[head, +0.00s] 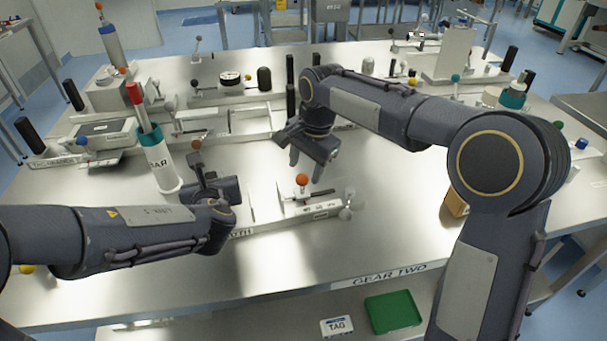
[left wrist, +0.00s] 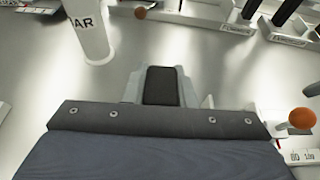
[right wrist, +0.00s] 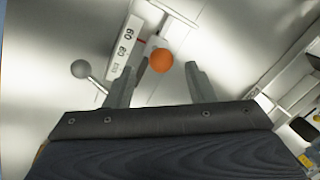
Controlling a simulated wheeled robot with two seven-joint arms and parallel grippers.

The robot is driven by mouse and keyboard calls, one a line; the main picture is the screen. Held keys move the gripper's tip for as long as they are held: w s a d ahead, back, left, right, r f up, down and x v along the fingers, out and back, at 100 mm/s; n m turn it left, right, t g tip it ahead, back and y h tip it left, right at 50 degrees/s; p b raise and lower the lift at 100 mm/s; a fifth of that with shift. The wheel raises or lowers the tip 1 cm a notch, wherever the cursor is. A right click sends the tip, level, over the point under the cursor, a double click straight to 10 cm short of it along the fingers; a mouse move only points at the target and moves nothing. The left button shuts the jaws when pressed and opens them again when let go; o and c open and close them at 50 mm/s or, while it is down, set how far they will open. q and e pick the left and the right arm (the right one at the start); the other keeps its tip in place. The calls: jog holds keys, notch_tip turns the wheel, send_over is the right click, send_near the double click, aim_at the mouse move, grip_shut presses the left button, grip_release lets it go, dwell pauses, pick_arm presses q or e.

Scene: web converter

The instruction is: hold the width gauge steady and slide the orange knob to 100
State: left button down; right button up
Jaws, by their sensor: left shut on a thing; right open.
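The width gauge (head: 318,211) lies on the bench, a pale bar with a printed number scale. Its orange knob (head: 302,179) stands on top; it also shows in the left wrist view (left wrist: 302,118). My left gripper (head: 207,187) is low at the gauge's left side. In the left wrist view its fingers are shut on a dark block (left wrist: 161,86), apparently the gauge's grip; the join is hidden. My right gripper (head: 306,166) is open and empty above the knob. In the right wrist view the orange knob (right wrist: 162,60) shows between the fingers, apparently untouched.
A grey ball knob (right wrist: 80,68) is at the gauge's right end. Fixtures with ball knobs (head: 230,79) line the back. Bench front is mostly clear; a green tray (head: 393,310) lies below.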

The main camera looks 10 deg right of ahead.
aim_at(303, 176)
jog(key=shift+w+a+f, duration=0.1)
jog(key=shift+w+f, duration=0.05)
jog(key=shift+f, duration=0.75)
jog(key=shift+w+a+f, duration=0.1)
jog(key=shift+f, duration=0.75)
